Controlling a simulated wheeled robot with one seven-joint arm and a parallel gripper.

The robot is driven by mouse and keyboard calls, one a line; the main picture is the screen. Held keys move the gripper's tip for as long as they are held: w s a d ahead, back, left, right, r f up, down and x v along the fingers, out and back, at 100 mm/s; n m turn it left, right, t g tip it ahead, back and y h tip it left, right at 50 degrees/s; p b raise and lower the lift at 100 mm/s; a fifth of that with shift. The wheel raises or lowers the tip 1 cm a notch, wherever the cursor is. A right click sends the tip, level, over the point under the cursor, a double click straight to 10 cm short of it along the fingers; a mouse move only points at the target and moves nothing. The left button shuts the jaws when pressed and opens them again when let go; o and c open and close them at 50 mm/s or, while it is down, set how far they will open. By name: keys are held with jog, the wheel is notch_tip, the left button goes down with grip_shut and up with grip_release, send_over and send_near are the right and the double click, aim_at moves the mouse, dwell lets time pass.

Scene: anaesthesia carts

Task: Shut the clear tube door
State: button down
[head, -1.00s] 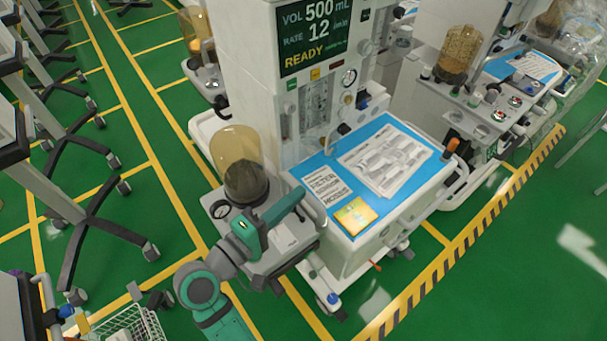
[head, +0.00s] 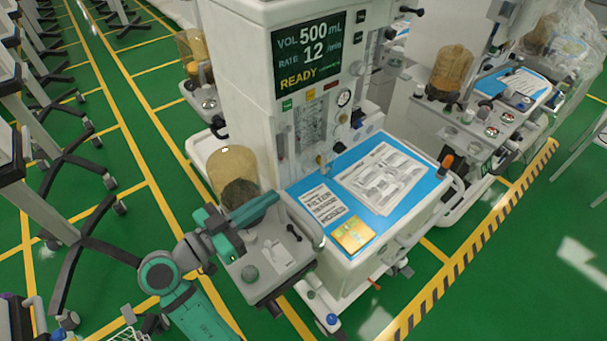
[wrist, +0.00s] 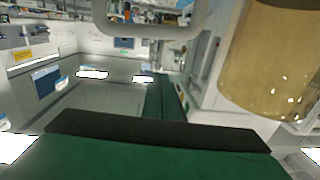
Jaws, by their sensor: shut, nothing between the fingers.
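The clear tube panel (head: 311,128), with thin upright tubes behind it, is on the front of the white machine below the dark screen. I cannot tell clearly how far its door stands open. My gripper (head: 276,198) is shut and empty, in front of and below the tube panel, just right of the amber canister. It does not visibly touch the panel. In the wrist view, its green and black fingers (wrist: 155,140) fill the bottom, and the amber canister (wrist: 270,62) is close at the upper right.
A blue mat (head: 385,175) with printed sheets and a yellow packet (head: 352,236) covers the work surface right of my gripper. A grey shelf (head: 262,262) with knobs lies below my arm. Another machine (head: 470,110) stands right.

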jog(key=x, duration=1.4)
jog(key=shift+d, duration=0.1)
